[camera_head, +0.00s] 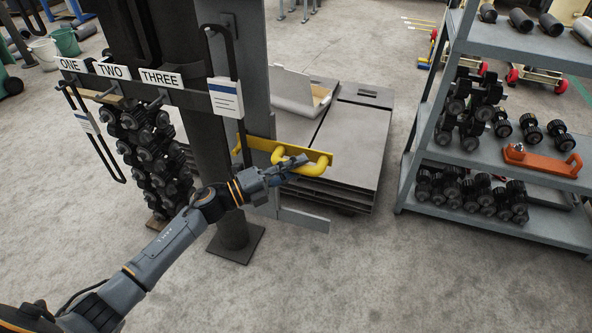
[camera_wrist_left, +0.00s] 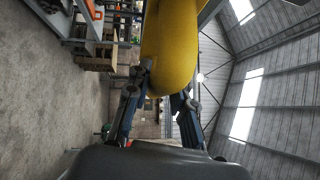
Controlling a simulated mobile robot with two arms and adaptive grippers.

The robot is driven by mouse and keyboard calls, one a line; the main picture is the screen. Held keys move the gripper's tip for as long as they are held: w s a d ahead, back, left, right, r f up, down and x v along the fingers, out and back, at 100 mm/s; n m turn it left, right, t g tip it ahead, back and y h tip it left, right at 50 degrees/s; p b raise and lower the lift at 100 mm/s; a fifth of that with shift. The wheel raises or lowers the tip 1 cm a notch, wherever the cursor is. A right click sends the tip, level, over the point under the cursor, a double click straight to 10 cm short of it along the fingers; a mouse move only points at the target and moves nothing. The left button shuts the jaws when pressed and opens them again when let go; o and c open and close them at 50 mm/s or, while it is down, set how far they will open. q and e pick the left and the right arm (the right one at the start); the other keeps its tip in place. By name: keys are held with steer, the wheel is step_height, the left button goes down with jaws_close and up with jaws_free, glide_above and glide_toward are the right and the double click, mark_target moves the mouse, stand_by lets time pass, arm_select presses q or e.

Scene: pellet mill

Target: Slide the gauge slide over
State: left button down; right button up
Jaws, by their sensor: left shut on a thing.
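The gauge slide (camera_head: 257,144) is a yellow bar with a rounded yellow loop handle (camera_head: 318,163), mounted on a grey upright plate in the middle of the head view. My left gripper (camera_head: 293,164) reaches in from the left and is shut on the yellow handle. In the left wrist view the yellow handle (camera_wrist_left: 170,45) fills the upper middle, between the two fingers of the left gripper (camera_wrist_left: 166,92). The gripper hides part of the handle. My right gripper is not in view.
Signs ONE, TWO, THREE (camera_head: 118,72) hang left of the grey plate (camera_head: 252,60). A stack of dark sheets (camera_head: 355,140) lies behind the handle. A grey shelf (camera_head: 430,150) with black rollers and an orange tool (camera_head: 541,160) stands at right. The front floor is clear.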

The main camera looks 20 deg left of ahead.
arm_select(q)
steer(key=shift+w+r, duration=0.1)
steer(key=shift+r, duration=0.65)
steer(key=c, duration=1.1)
jaws_free()
steer(key=shift+r, duration=0.1)
steer(key=shift+a+f, duration=0.1)
steer(key=shift+f, duration=0.1)
steer(key=shift+s+a+f, duration=0.1)
steer(key=shift+s+a, duration=0.1)
steer(key=shift+s, duration=0.1)
steer(key=v, duration=1.1)
steer(key=shift+s+a, duration=0.1)
steer(key=shift+s, duration=0.05)
